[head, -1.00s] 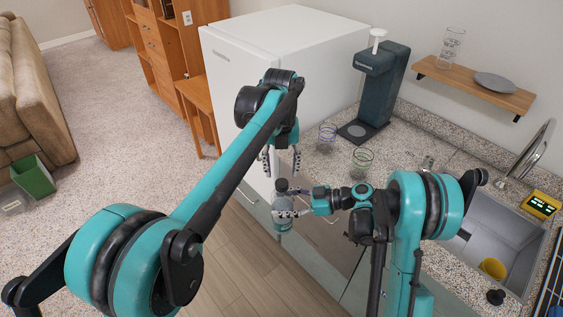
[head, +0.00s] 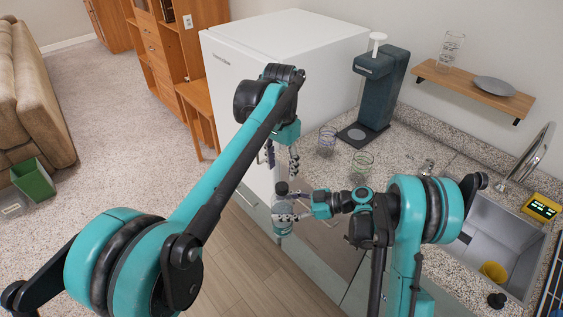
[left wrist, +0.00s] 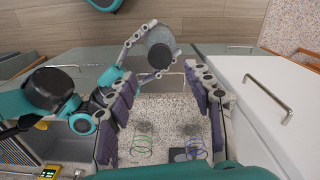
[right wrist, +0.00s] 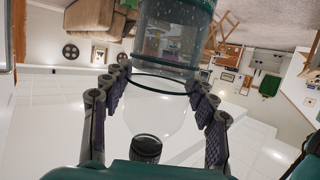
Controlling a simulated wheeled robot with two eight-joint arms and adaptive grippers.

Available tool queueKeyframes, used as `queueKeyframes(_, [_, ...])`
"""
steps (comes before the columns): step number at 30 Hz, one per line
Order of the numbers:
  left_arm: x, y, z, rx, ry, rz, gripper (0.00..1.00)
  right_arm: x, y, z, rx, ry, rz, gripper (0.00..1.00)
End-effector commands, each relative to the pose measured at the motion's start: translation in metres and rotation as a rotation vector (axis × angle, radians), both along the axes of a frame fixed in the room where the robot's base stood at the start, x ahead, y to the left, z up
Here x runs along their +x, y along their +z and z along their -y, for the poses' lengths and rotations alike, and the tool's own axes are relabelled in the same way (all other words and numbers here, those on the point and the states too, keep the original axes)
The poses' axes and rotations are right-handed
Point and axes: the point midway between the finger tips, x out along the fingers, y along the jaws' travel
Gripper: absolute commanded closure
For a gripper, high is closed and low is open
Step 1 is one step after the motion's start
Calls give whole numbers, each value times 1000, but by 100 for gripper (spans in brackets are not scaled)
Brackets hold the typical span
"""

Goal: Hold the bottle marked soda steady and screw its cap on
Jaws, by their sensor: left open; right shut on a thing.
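The bottle (head: 283,226) is a clear, greyish bottle held upright in front of the counter. A dark cap (head: 282,188) sits at its top; I cannot tell how tightly it is seated. My right gripper (head: 288,217) is shut on the bottle's body from the right. In the right wrist view the bottle (right wrist: 172,45) shows between the fingers, with the dark cap (right wrist: 147,147) at the bottom of the picture. My left gripper (head: 282,160) is open and empty above the cap, pointing down. In the left wrist view the cap (left wrist: 159,56) lies beyond the open fingers. No marking is readable.
A white fridge (head: 280,45) stands close behind my left gripper. Two glasses (head: 327,140) (head: 362,163) and a dark dispenser (head: 378,90) are on the counter. A sink (head: 500,245) lies to the right. Open floor (head: 240,255) is below the bottle.

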Motion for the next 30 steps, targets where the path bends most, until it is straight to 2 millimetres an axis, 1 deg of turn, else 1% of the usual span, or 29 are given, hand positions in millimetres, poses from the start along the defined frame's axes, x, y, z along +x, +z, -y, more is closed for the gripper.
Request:
queueKeyframes(3, [0,3,0,1,286,-3,48,0,1,0,1,0,0,100])
queueKeyframes(9, [0,6,0,4,778,-8,48,0,1,0,1,0,0,100])
queueKeyframes(12, [0,8,0,5,993,-11,48,0,1,0,1,0,0,100])
queueKeyframes(15, [0,9,0,6,1163,-12,48,0,1,0,1,0,0,100])
queueKeyframes(18, [0,10,0,6,1282,-14,48,0,1,0,1,0,0,100])
queueKeyframes(21, [0,11,0,7,1351,-14,48,0,1,0,1,0,0,100])
queueKeyframes(30, [0,11,0,7,1380,-15,48,0,1,0,1,0,0,100])
